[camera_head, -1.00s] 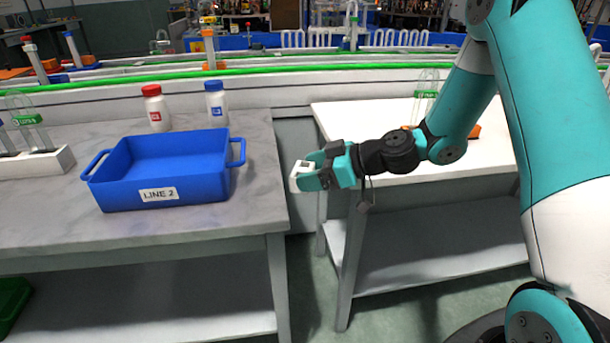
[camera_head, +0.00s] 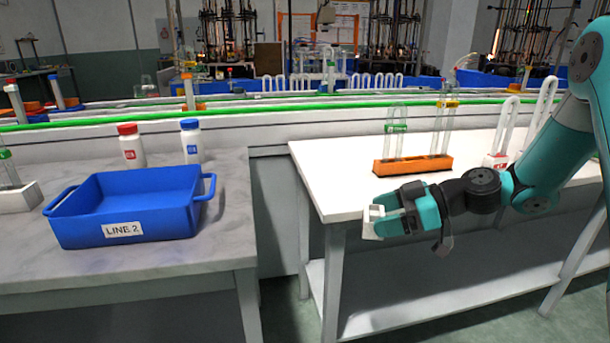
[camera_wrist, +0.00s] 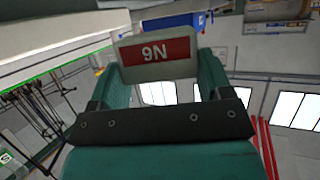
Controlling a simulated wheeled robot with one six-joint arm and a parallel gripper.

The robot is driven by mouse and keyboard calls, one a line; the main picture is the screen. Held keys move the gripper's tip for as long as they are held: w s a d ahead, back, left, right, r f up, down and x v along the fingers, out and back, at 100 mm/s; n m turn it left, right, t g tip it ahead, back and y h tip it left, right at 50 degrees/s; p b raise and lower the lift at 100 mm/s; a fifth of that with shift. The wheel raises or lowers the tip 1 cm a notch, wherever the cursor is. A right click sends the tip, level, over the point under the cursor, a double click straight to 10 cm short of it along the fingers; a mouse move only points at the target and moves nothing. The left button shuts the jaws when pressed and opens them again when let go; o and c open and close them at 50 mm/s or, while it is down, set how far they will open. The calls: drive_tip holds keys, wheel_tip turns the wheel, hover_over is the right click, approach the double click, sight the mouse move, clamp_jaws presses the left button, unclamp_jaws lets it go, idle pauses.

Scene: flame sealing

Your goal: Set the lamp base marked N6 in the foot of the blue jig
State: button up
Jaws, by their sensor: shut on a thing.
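My gripper (camera_head: 390,219) is shut on a white lamp base (camera_head: 373,222), a small block that juts from its fingertips. In the wrist view the lamp base (camera_wrist: 157,53) sits between the two teal fingers, its red label reading N6 upside down. My gripper is at the front left corner of the white table, apart from the rack there. A post with a blue cap (camera_head: 56,90) stands on the far conveyor at left. I cannot tell whether it is the blue jig; no jig foot shows clearly.
On the white table (camera_head: 335,180) stand an orange rack (camera_head: 412,165) with glass tubes and white bent tubes (camera_head: 505,130) at right. The grey table (camera_head: 120,278) holds a blue LINE 2 bin (camera_head: 125,207), a red-capped bottle (camera_head: 131,148) and a blue-capped bottle (camera_head: 191,142). A gap separates the tables.

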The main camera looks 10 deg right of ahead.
drive_tip(key=s+d+f+m+t+h, duration=0.1)
drive_tip(key=s+d+f+m+t, duration=0.15)
drive_tip(key=f, duration=1.05)
wheel_tip(320, 180, up, 12)
drive_tip(key=p, duration=1.9)
drive_tip(key=shift+d, duration=0.45)
drive_tip(key=shift+s+a+f, duration=0.1)
